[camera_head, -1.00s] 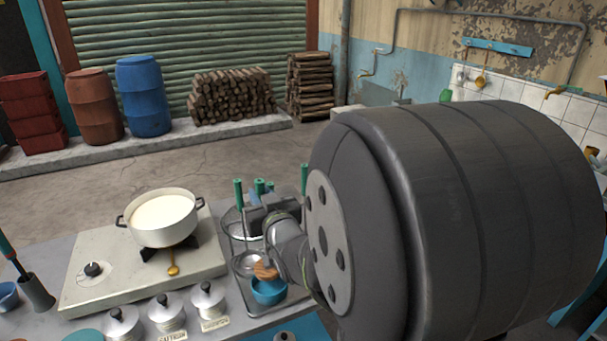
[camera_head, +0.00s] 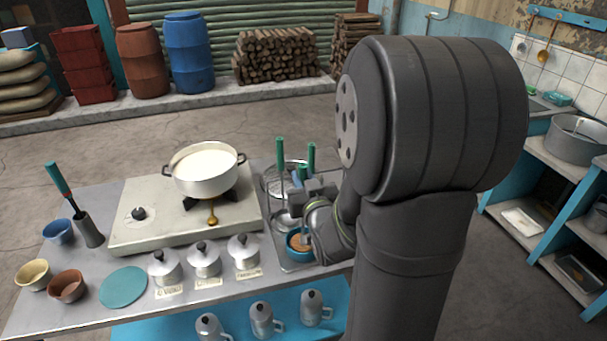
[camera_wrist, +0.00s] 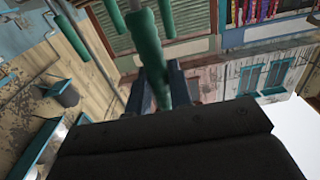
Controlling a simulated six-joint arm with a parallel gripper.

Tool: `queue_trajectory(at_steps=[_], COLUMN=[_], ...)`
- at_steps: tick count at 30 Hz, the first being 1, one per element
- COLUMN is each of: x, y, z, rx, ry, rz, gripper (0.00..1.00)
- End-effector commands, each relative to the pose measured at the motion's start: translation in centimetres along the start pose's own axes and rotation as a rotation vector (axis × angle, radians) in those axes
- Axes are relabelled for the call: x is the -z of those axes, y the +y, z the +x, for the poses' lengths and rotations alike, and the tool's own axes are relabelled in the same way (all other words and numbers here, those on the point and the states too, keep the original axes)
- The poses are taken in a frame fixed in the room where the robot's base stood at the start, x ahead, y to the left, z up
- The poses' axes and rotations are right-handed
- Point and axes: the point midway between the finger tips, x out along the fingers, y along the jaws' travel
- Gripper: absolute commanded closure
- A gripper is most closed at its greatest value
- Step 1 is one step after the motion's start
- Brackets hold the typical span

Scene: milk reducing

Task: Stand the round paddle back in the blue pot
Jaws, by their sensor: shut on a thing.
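The blue pot (camera_head: 291,252) stands on the metal rack tray at the right end of the table, partly hidden by my arm. The round paddle's brown wooden head (camera_head: 299,241) shows at the pot's mouth, seemingly inside the rim; its depth is hard to tell. My gripper (camera_head: 302,188) is above the pot, shut on a green handle (camera_head: 303,172), which I take to be the paddle's. In the wrist view my fingers (camera_wrist: 158,92) close on the green handle (camera_wrist: 149,45). The shaft between handle and head is mostly hidden.
Other green-handled tools (camera_head: 280,152) stand upright close to my gripper. A white pot of milk (camera_head: 204,171) sits on the stove (camera_head: 130,238) to the left. Lidded canisters (camera_head: 204,260) stand in front. A utensil holder (camera_head: 88,230) and small bowls are far left.

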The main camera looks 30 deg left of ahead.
Motion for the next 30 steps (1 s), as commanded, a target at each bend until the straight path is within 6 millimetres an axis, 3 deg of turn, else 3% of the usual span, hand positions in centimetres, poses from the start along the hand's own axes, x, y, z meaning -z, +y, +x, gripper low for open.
queue_trajectory(at_steps=[9, 10, 14, 24, 30], x=[-0.1, -0.1, -0.1, -0.1, -0.1], y=[0.0, 0.0, 0.0, 0.0, 0.1], z=[0.0, 0.0, 0.0, -0.3, -3.3], rx=[0.000, 0.000, 0.000, 0.000, -0.001], ry=[0.001, 0.001, 0.001, -0.001, 0.000], rz=[0.000, 0.000, 0.000, 0.000, -0.001], gripper=[1.00, 0.79, 0.55, 0.55, 0.55])
